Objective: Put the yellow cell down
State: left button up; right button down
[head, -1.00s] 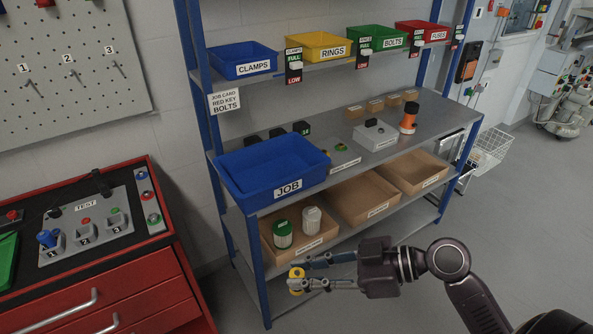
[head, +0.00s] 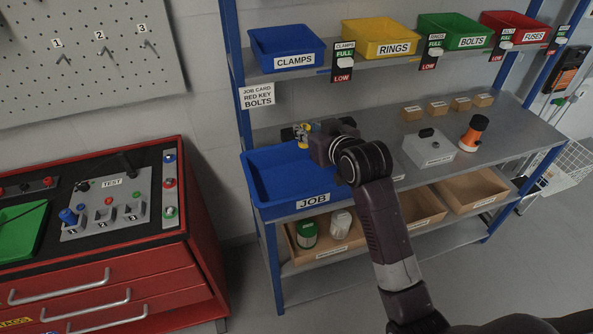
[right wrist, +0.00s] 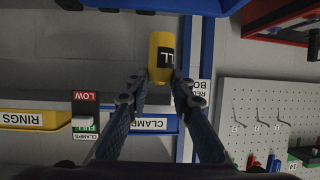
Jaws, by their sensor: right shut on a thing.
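The yellow cell (right wrist: 161,58) is a yellow cylinder with a black label, held between the fingertips of my right gripper (right wrist: 160,80) in the right wrist view. In the head view the yellow cell (head: 302,134) shows small at the tip of my right gripper (head: 308,134). The gripper is shut on the cell, and the gap between cell and bin cannot be judged exactly. My left gripper is not in view.
The JOB bin stands on the grey bench shelf (head: 478,158). Right of my arm are a grey box (head: 430,150) and an orange-and-black object (head: 473,133). A red cabinet (head: 120,270) with a TEST panel (head: 108,203) stands at left.

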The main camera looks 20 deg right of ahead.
aim_at(304, 124)
jog(key=shift+w+r+m+h, duration=0.3)
jog(key=shift+w+r, duration=0.65)
jog(key=shift+w, duration=0.3)
jog(key=f+p, duration=0.1)
jog(key=f, duration=1.8)
jog(key=shift+s+f, duration=0.2)
jog(key=c, duration=1.7)
grip_release()
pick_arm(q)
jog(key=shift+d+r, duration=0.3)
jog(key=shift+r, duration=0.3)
pick_arm(e)
jog(key=shift+s, duration=0.1)
jog(key=v, duration=1.1)
jog(key=shift+s+a+r, duration=0.1)
jog(key=shift+s+r, duration=0.05)
jog(key=shift+s, duration=0.25)
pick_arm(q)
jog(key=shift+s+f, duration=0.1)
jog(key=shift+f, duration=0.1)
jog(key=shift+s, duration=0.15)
pick_arm(e)
jog(key=shift+s, duration=0.1)
